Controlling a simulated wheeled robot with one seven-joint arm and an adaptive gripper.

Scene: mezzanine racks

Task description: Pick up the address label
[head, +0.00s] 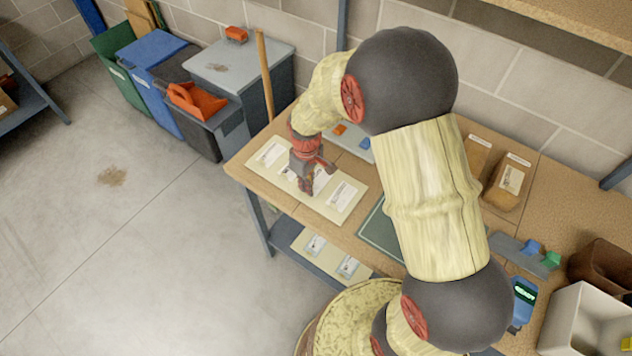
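Several white labels with dark print lie on a cream sheet (330,213) at the left end of the wooden workbench. One label (270,154) is at the sheet's upper left and another label (342,194) at its lower right. My gripper (317,179) points down over the middle of the sheet, its red-brown fingers apart. A label partly shows between and behind the fingers; my gripper hides much of it. I cannot tell whether the fingertips touch the sheet, nor which label is the address label.
Brown parcels (507,182) lie at the back of the bench. A green mat (382,232) is right of the sheet, partly behind my arm. A blue handheld device (524,300) and white bin (585,325) stand at right. Bins (150,65) and a wooden pole (265,75) stand beyond the bench.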

